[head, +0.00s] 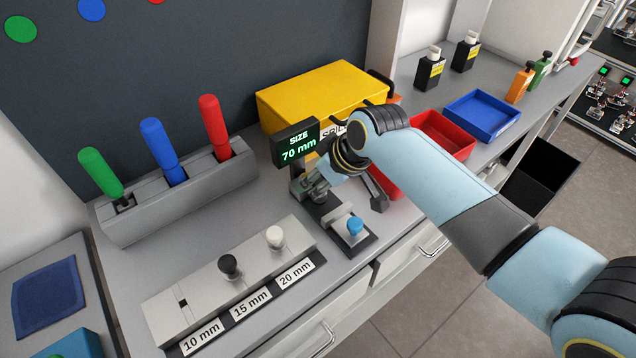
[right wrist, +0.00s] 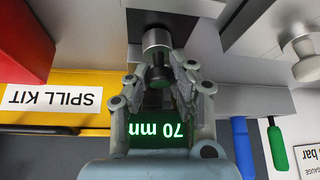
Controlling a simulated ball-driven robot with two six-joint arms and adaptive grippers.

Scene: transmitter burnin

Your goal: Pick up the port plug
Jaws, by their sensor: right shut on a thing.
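My right gripper (head: 318,190) is at the gauge stand with the "SIZE 70 mm" display (head: 297,145). In the right wrist view its fingers (right wrist: 162,76) are shut on a small dark and silver metal piece, seemingly the port plug (right wrist: 156,42). It sits between the fingertips, in front of the display. I cannot tell whether it touches the stand. The grey slot block (head: 195,290) holds a black-topped piece (head: 229,266) at 15 mm and a white-topped piece (head: 274,236) at 20 mm. The 10 mm slot shows an empty square hole. My left gripper is not in view.
A grey rack (head: 180,195) holds green, blue and red handles behind. A yellow spill kit box (head: 320,92), a red bin (head: 440,130) and a blue tray (head: 483,112) stand further back. Bare bench lies between the rack and slot block.

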